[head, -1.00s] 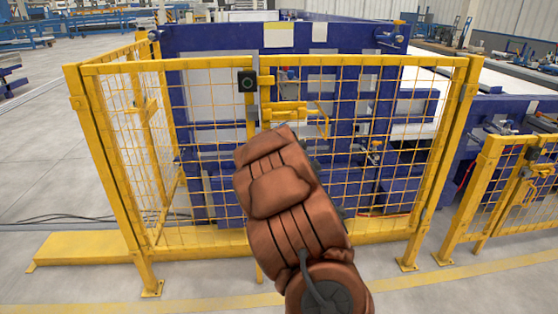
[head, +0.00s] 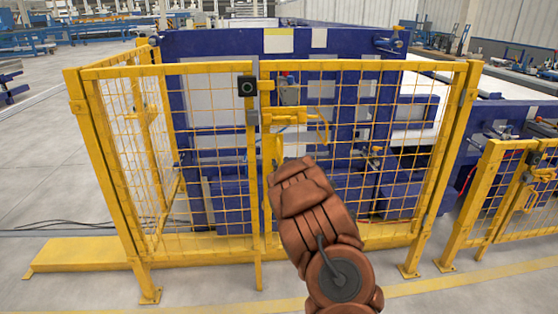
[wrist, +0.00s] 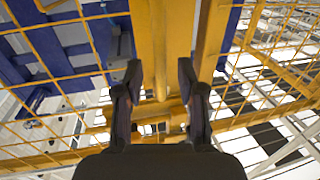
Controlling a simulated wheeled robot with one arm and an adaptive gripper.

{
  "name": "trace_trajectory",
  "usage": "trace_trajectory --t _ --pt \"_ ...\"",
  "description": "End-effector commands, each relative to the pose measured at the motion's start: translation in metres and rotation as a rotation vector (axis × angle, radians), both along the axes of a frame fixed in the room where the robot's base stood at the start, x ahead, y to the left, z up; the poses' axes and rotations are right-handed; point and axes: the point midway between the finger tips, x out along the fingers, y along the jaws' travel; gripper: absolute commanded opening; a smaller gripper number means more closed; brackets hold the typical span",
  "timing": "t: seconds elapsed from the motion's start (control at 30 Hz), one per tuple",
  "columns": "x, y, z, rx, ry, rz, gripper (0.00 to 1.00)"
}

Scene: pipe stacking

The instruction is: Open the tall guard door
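The tall guard door is a yellow-framed mesh panel (head: 400,66) in the fence, right of the centre upright in the head view. A yellow latch piece (head: 290,117) sits near its left edge. Below it a yellow vertical bar (head: 269,155) shows, partly covered by my arm. My gripper is hidden behind my brown arm in the head view. In the wrist view my gripper (wrist: 159,85) has its two dark fingers spread apart. A yellow vertical bar (wrist: 158,50) shows in the gap between them; I cannot tell whether they touch it.
A black box with a round button (head: 247,87) is on the left mesh panel's edge. Blue machinery (head: 220,45) stands behind the fence. A lower yellow fence (head: 520,190) is at right. A yellow floor plate (head: 85,253) lies at left; the front floor is clear.

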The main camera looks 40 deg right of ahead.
Motion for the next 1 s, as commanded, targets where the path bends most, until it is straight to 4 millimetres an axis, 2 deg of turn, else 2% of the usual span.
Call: trace_trajectory --t 0.4,0.87,1.0 --pt "0.028 -0.013 0.0 0.001 0.0 0.0 0.39" --pt "0.032 -0.015 -0.001 0.002 0.002 -0.001 0.39" --pt "0.032 -0.015 -0.001 0.002 0.002 -0.001 0.24"
